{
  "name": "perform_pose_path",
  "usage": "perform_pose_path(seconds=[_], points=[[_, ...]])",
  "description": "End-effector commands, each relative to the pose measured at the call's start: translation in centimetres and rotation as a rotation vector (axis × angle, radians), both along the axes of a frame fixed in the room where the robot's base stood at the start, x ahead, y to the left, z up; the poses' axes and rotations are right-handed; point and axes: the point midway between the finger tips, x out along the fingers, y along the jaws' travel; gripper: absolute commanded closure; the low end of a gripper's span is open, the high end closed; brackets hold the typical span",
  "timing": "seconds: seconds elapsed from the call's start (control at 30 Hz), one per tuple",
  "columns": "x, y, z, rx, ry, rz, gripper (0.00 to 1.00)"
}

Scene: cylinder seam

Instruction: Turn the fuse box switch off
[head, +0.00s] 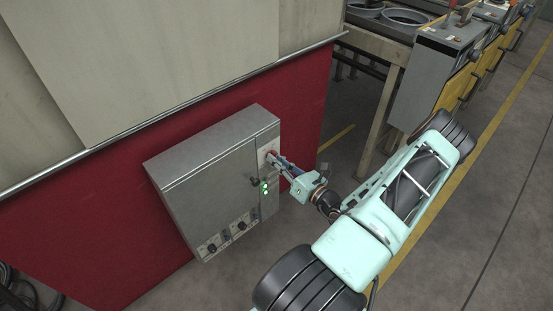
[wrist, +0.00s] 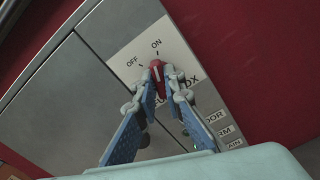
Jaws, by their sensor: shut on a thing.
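The fuse box (head: 203,178) is a grey metal cabinet on a dark red wall. Its red switch (wrist: 157,66) shows in the wrist view on a white label plate marked OFF and ON. The tip of the switch appears to point towards the ON mark. My gripper (wrist: 162,80) is shut on the switch, with one blue-padded finger on each side. The fingers hide the lower part of the switch and some of the lettering. In the head view my gripper (head: 275,160) reaches the upper right part of the box front, and the switch is mostly hidden.
Green lights (head: 265,186) and a dark knob sit just below the switch, close to my gripper. More dark knobs (head: 225,235) are low on the box. A workbench (head: 385,48) and grey-yellow cabinets (head: 437,70) stand at the upper right. The floor right of the box is open.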

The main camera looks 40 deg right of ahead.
Motion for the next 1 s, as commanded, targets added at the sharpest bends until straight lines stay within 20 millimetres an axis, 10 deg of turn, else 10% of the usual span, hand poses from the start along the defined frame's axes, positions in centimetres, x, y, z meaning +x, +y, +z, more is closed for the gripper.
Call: perform_pose_path(seconds=[1.0], points=[[-0.07,0.02,-0.07,-0.821,-0.062,0.002,1.00]])
